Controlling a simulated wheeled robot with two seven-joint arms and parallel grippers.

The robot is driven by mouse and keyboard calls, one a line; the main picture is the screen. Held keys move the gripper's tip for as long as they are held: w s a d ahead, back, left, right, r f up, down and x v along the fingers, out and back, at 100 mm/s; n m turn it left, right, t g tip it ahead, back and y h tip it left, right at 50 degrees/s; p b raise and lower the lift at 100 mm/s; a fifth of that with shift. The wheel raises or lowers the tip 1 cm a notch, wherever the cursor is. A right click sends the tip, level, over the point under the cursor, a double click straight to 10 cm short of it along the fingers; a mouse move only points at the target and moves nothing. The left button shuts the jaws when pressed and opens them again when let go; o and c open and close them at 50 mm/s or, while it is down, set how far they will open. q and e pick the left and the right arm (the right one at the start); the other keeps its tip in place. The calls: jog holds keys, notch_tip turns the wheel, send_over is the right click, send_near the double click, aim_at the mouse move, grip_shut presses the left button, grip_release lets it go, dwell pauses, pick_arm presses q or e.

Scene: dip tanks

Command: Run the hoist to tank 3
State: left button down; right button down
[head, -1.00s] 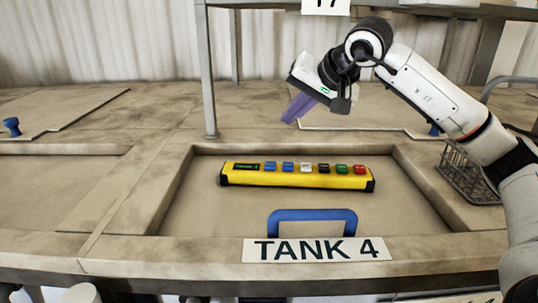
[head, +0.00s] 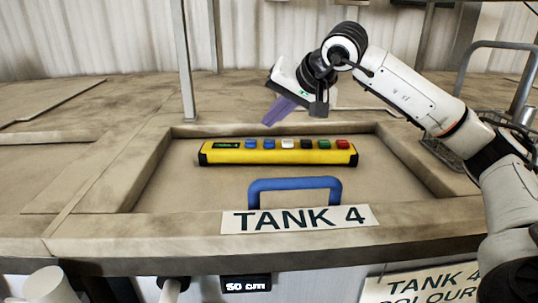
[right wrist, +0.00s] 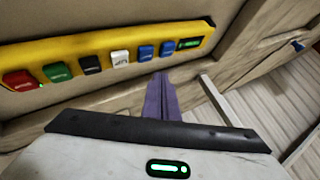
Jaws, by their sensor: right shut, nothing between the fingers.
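A yellow hoist control box (head: 278,154) lies on the lid marked TANK 4 (head: 299,218). It has a small green-lit display (head: 227,146) at its left end, then two blue buttons, a white, a black, a green and a red one (head: 342,144). My right gripper (head: 270,119), with purple fingers, is shut and empty. It hangs above and just beyond the box's left half. In the right wrist view, its fingers (right wrist: 160,90) point toward the blue buttons (right wrist: 145,53), apparently without touching. My left gripper is out of view. The hoist and tank 3 cannot be identified.
A blue handle (head: 293,184) stands on the lid in front of the box. A grey post (head: 185,65) rises behind at the left. A wire basket (head: 450,152) is at the right. A display reading 50 cm (head: 246,284) is on the tank front.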

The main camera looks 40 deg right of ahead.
aim_at(269, 143)
jog(key=shift+f+b, duration=0.45)
jog(key=shift+f, duration=0.5)
dwell(0.4)
dwell(0.7)
jog(key=shift+f, duration=0.15)
jog(key=shift+f, duration=0.3)
